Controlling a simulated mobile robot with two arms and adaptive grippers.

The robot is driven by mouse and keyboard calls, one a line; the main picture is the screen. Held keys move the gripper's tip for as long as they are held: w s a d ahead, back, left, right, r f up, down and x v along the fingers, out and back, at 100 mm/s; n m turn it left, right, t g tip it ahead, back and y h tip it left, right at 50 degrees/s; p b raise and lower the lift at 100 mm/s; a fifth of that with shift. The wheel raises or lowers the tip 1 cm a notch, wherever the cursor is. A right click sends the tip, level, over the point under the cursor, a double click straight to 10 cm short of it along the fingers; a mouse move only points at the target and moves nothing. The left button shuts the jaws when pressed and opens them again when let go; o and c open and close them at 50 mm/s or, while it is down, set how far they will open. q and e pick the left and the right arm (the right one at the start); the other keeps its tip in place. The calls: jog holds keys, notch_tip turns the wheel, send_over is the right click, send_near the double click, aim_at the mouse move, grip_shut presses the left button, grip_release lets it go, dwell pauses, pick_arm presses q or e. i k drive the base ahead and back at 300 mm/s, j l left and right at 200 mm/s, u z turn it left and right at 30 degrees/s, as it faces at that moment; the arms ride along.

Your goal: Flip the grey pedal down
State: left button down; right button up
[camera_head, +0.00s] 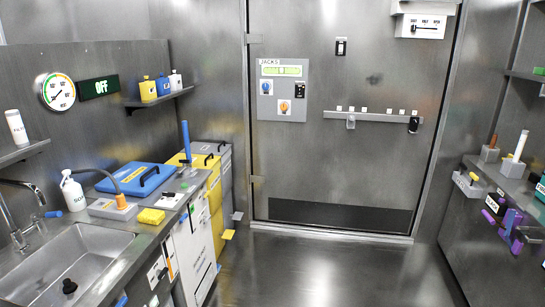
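A small grey pedal (237,216) sticks out low at the foot of the grey bin (225,165), the farthest of the bins along the left counter. It sits close to the left side of the door. It is too small to tell its exact tilt. The grey bin is partly hidden behind the yellow bin (217,200). A yellow pedal (228,234) sticks out nearer to me, at the foot of the yellow bin. Neither of my grippers shows in the head view.
The floor (320,265) in front of the bins and door (340,150) is clear. The counter with a sink (85,250) runs along the left. A shelf unit with tools (500,195) stands at the right wall.

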aim_at(237, 216)
jog(key=i, duration=3.85)
jog(key=i+z, duration=0.1)
